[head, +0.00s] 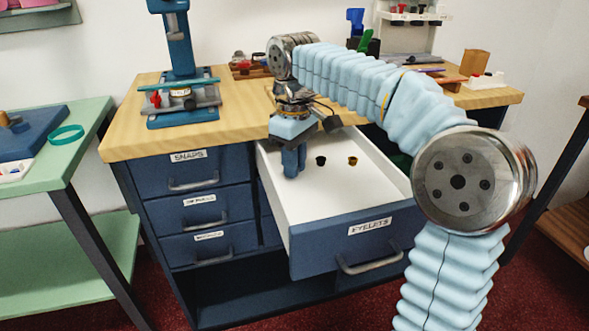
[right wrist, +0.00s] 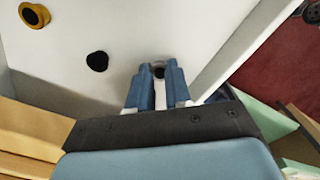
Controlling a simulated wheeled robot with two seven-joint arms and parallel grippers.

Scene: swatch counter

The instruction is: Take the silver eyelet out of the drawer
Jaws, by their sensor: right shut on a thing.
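The drawer labelled EYELETS (head: 325,240) is pulled open, with a white inside. My right gripper (head: 293,172) points down into it near its left side wall. In the right wrist view its two blue fingers (right wrist: 159,78) are shut on the silver eyelet (right wrist: 158,69), a small grey ring with a dark centre, partly hidden between the fingertips. Whether the eyelet touches the drawer floor I cannot tell. A black eyelet (head: 320,160) and a gold eyelet (head: 352,160) lie on the drawer floor to the right of the gripper. My left gripper is not in view.
The wooden counter top (head: 130,145) lies behind and left of the drawer, with a blue press (head: 180,60) on it. Closed drawers, one labelled SNAPS (head: 190,172), are to the left. A green side table (head: 85,130) stands at far left.

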